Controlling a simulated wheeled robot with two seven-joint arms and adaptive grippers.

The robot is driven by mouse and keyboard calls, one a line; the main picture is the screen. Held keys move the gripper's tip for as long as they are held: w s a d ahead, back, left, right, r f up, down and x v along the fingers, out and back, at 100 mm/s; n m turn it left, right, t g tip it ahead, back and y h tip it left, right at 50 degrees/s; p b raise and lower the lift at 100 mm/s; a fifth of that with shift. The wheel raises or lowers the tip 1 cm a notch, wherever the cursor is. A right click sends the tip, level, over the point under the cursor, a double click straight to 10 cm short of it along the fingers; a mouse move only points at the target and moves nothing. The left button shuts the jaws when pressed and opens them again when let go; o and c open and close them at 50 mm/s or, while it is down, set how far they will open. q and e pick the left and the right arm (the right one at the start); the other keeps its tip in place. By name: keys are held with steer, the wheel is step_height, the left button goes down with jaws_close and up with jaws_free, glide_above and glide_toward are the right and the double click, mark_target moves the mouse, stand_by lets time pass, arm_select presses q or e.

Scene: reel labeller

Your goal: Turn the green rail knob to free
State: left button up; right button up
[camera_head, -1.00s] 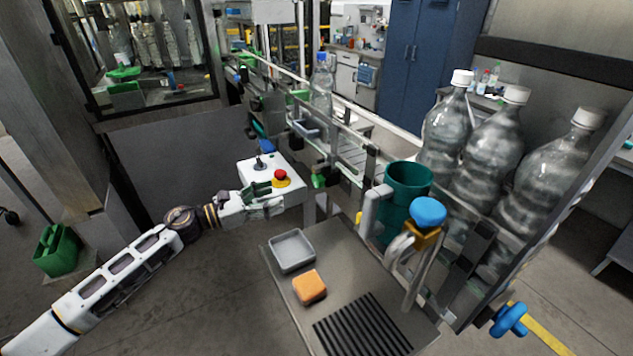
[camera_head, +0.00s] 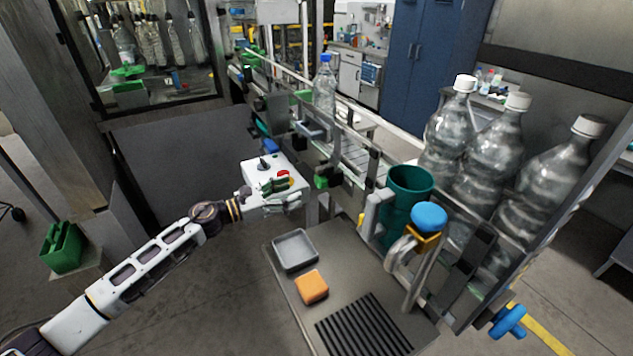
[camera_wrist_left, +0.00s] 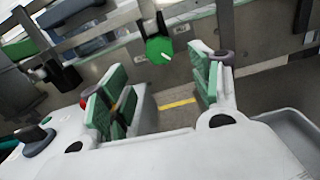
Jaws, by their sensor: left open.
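The green rail knob (camera_wrist_left: 159,49) is a round disc with a white pointer line, in the upper middle of the left wrist view, on the metal guide rail. In the head view a green knob (camera_head: 325,178) shows just right of the white control box. My left gripper (camera_wrist_left: 160,78) is open, with green-padded fingers, and nothing is between them. The knob appears beyond the gap between the fingertips, apart from them. In the head view the left gripper (camera_head: 288,188) is in front of the control box, left of the knob. My right gripper is out of view.
The white control box (camera_head: 258,170) has a red button and a joystick. A grey tray (camera_head: 295,250) and orange block (camera_head: 311,287) lie on the near bench. Large bottles (camera_head: 503,145) stand right of the rail.

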mark_target(317, 183)
arm_select(q)
steer(key=p+x, duration=0.1)
steer(key=x, duration=0.2)
steer(key=shift+w+d+r, duration=0.1)
steer(key=shift+w+d, duration=0.05)
steer(key=shift+d, duration=0.1)
steer(key=x, duration=0.3)
steer(key=shift+w+d+p, duration=0.15)
steer(key=shift+p, duration=0.25)
steer(key=shift+x, duration=1.2)
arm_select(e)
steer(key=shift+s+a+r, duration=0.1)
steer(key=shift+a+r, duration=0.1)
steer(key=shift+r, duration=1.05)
arm_select(q)
steer(key=shift+c, duration=0.5)
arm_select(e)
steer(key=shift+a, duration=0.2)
arm_select(q)
steer(key=c, duration=0.9)
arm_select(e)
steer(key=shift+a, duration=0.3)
